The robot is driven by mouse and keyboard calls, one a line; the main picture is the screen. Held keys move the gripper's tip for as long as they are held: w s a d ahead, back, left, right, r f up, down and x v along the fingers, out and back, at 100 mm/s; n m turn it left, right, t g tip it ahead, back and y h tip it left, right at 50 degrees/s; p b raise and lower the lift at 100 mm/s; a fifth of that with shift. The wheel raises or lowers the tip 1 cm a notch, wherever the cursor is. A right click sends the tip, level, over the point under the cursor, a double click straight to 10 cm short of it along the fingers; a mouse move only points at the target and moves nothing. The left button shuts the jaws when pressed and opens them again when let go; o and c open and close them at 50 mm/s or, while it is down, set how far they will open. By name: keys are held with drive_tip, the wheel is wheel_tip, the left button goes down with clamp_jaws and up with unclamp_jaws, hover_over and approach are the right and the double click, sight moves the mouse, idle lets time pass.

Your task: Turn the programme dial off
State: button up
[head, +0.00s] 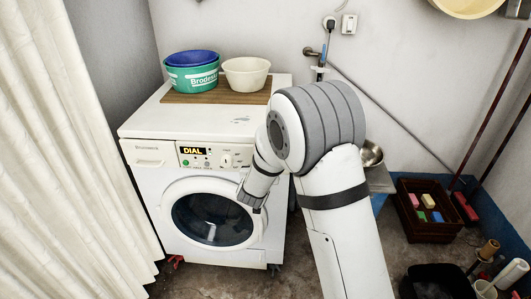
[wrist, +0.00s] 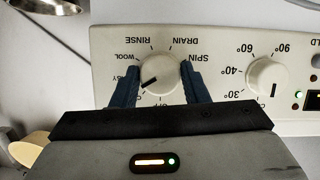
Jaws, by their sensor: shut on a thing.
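The programme dial (wrist: 160,64) is a round cream knob with a dark pointer mark. It shows in the wrist view, where the printed labels appear upside down. My gripper (wrist: 159,74) has its blue fingers on either side of the dial and is shut on it. The pointer mark points to the lower left, between partly hidden labels and away from the OFF-like label at the bottom edge. RINSE, DRAIN, SPIN and WOOL are readable around it. In the head view my arm covers the dial and the fingertips on the white washing machine (head: 150,183).
A second, temperature knob (wrist: 268,76) sits close beside the dial on the panel. The machine's lit display (head: 194,151) reads DIAL. Two basins (head: 192,77) and a cream bowl (head: 246,75) stand on top. A curtain (head: 65,150) hangs at left; a crate (head: 433,230) stands right.

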drive_tip(key=shift+a+f+n+t+h+p, duration=0.1)
drive_tip(key=shift+n+t+h+p, duration=0.1)
drive_tip(key=shift+n+h+p, duration=0.95)
drive_tip(key=shift+d+f+n+t+h+p, duration=0.15)
drive_tip(key=shift+n+h+p, duration=0.35)
drive_tip(key=shift+n+p, duration=1.25)
drive_tip(key=shift+a+f+n+t+h+p, duration=0.15)
drive_tip(key=shift+n+t+h+p, duration=0.1)
drive_tip(key=shift+n+h+p, duration=0.9)
drive_tip(key=shift+r+p, duration=0.1)
drive_tip(key=shift+p, duration=0.4)
drive_tip(key=o, duration=0.7)
drive_tip(key=shift+o, duration=1.4)
drive_tip(key=shift+r, duration=0.1)
drive_tip(key=shift+a, duration=0.1)
